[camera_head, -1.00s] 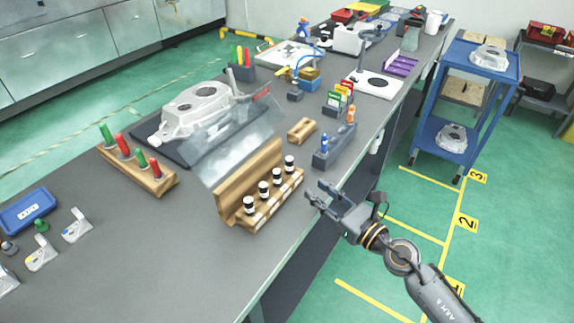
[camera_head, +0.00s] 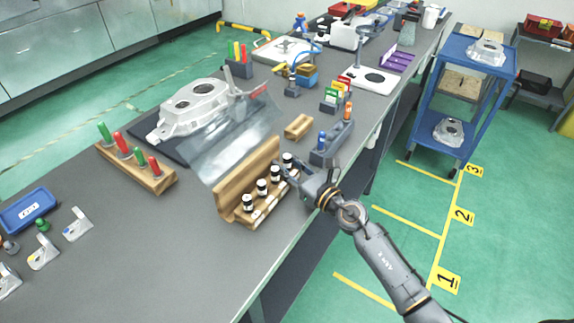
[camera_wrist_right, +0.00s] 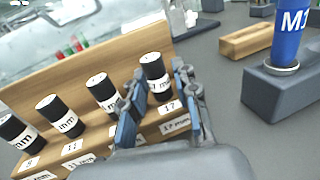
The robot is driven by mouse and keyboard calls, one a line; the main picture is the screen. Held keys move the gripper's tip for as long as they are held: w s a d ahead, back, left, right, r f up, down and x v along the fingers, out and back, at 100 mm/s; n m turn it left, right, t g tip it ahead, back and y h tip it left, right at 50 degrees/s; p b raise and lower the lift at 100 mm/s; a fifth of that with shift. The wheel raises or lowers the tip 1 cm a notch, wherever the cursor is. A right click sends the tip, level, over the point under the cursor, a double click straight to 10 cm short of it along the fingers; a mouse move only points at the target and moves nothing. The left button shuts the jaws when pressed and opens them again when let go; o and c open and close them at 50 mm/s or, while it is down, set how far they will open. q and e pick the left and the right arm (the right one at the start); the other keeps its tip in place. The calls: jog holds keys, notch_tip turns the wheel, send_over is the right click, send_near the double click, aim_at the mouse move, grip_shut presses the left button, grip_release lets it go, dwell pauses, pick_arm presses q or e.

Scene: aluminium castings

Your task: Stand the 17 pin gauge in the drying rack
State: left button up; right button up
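The 17 pin gauge (camera_wrist_right: 155,75) is a black cylinder with a white band, upright at the right end of a wooden gauge stand (camera_wrist_right: 95,60) whose label there reads 17. In the head view the same gauge (camera_head: 287,160) is the farthest in the row on the stand (camera_head: 230,201). My right gripper (camera_wrist_right: 160,85) is open, with a finger on either side of this gauge; whether the pads touch it I cannot tell. In the head view the right gripper (camera_head: 289,173) is at the stand's far end. My left gripper is out of view. No thing is clearly identifiable as the drying rack.
A grey block (camera_head: 328,150) holding a blue and an orange item stands close beyond the gripper, also in the wrist view (camera_wrist_right: 275,95). A small wooden block (camera_head: 298,127) lies behind. A transparent panel (camera_head: 228,148) leans behind the stand. Free bench lies in front left.

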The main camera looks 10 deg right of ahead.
grip_shut()
